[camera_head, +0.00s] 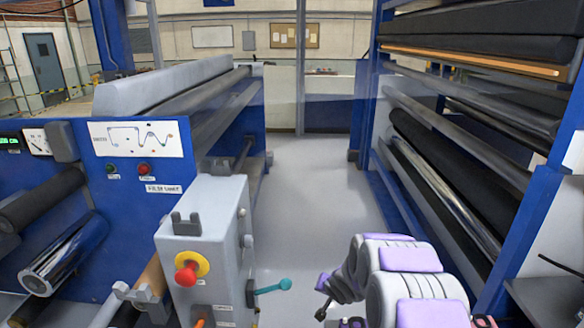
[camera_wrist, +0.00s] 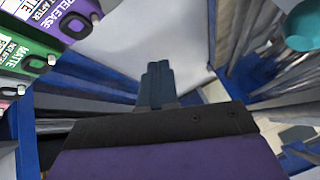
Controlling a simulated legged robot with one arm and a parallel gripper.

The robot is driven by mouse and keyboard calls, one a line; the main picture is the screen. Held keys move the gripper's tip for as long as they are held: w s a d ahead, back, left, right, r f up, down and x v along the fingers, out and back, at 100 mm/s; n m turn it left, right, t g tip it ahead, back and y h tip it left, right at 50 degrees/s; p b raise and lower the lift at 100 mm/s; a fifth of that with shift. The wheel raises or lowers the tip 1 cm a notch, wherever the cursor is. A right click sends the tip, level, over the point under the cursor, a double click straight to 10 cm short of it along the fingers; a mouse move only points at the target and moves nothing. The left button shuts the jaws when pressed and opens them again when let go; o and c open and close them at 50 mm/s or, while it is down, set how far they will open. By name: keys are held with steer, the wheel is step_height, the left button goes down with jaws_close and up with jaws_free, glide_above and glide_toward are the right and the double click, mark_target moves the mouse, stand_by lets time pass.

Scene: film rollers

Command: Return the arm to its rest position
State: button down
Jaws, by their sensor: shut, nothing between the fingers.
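My arm, white with purple pads, is in the lower right of the head view, folded low over the grey aisle floor. My gripper (camera_head: 322,298) is at its left end, small and dark there, to the right of a teal-knobbed lever (camera_head: 285,284) and apart from it. In the wrist view, the two dark fingers of my gripper (camera_wrist: 157,72) lie together in the middle. They are shut with nothing between them.
A grey control box (camera_head: 205,245) with a red knob (camera_head: 186,273) stands left of my arm. A blue roller machine (camera_head: 80,215) is at left and a blue roller rack (camera_head: 374,145) at right. The aisle floor (camera_head: 300,190) ahead is clear. Green (camera_wrist: 25,62) and purple (camera_wrist: 55,12) labels show in the wrist view.

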steer(key=s+d+r+n+g+h, duration=0.1)
steer(key=s+d+r+g, duration=0.15)
steer(key=s+r, duration=0.55)
steer(key=s+d+r+g+h, duration=0.15)
steer(key=s+d+r, duration=0.3)
steer(key=s, duration=0.65)
steer(key=s+a+r+n+g, duration=0.1)
steer(key=s+r, duration=0.1)
steer(key=s, duration=0.8)
steer(key=s+a+r+n+g+y, duration=0.1)
steer(key=s+r+g, duration=0.1)
steer(key=s, duration=0.8)
steer(key=s+a+r+n+g, duration=0.1)
steer(key=s+a+r+g, duration=0.1)
steer(key=s, duration=0.8)
steer(key=shift+s+r, duration=0.3)
steer(key=shift+r, duration=0.15)
steer(key=shift+a, duration=0.15)
